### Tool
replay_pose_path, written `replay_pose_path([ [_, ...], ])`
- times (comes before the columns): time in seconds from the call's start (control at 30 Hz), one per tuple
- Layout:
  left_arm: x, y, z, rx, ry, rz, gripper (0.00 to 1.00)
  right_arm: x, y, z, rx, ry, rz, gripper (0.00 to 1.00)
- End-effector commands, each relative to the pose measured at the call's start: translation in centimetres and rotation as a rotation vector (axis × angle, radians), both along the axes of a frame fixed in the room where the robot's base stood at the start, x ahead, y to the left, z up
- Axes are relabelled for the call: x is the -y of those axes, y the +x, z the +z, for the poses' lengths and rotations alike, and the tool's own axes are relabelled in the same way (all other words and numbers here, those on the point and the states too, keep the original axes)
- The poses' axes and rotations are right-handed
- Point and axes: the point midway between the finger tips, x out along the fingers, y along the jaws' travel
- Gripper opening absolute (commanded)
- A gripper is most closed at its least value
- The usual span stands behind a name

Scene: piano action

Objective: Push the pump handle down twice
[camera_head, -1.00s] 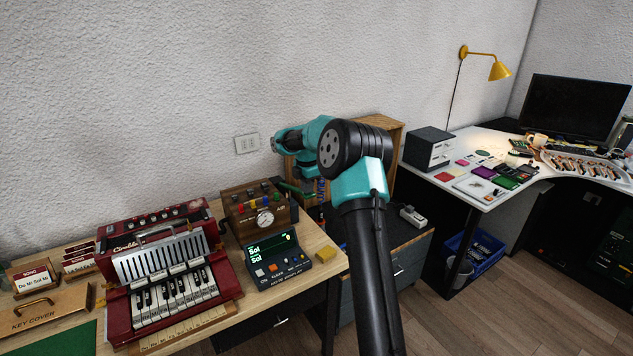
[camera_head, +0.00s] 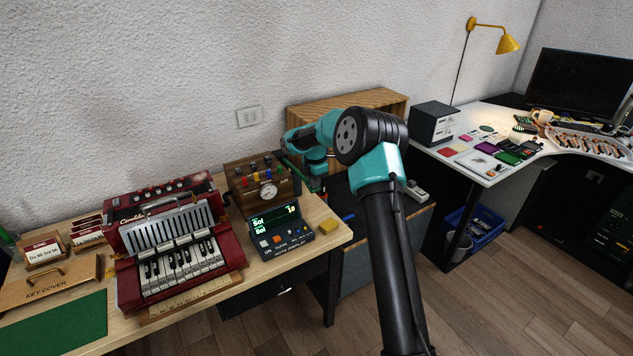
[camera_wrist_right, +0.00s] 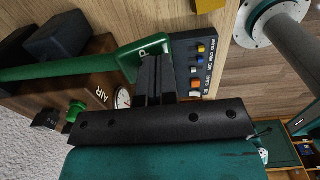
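The pump handle is a green bar with a wider end (camera_wrist_right: 148,46) marked with a letter P in the right wrist view. Its green arm (camera_head: 298,172) also shows in the head view, to the right of the wooden AIR box (camera_head: 244,188). My right gripper (camera_wrist_right: 157,62) has its dark fingers close together, overlapping the handle's wide end in the wrist view. I cannot tell whether they touch it. In the head view, the right wrist is just above the handle, and the fingertips are hard to make out. My left gripper is not in view.
A red accordion (camera_head: 174,240), a note display (camera_head: 279,232) and a yellow block (camera_head: 328,227) stand on the wooden table beside the box. A key cover (camera_head: 48,284) lies at left. A wooden cabinet (camera_head: 345,104) is behind my right arm.

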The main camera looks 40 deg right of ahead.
Motion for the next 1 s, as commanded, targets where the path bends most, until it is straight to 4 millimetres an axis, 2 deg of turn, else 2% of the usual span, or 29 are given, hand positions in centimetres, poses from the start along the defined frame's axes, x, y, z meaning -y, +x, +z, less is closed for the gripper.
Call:
replay_pose_path([
  [0.03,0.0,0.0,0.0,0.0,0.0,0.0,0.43,-0.2,-0.6,-1.7,-0.03,0.012,-0.002,0.0],
  [0.27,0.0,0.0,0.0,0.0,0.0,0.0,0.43,-0.3,-1.0,0.1,-0.024,0.01,0.0,0.0],
  [0.47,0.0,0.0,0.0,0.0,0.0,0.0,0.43,-0.5,-1.5,3.8,-0.003,0.0,0.003,0.0],
  [0.8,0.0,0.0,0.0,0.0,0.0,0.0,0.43,-0.7,-3.7,10.2,0.001,-0.001,0.004,0.0],
  [1.0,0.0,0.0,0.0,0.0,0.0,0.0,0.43,-0.8,-4.6,12.6,0.002,-0.002,0.004,0.0],
])
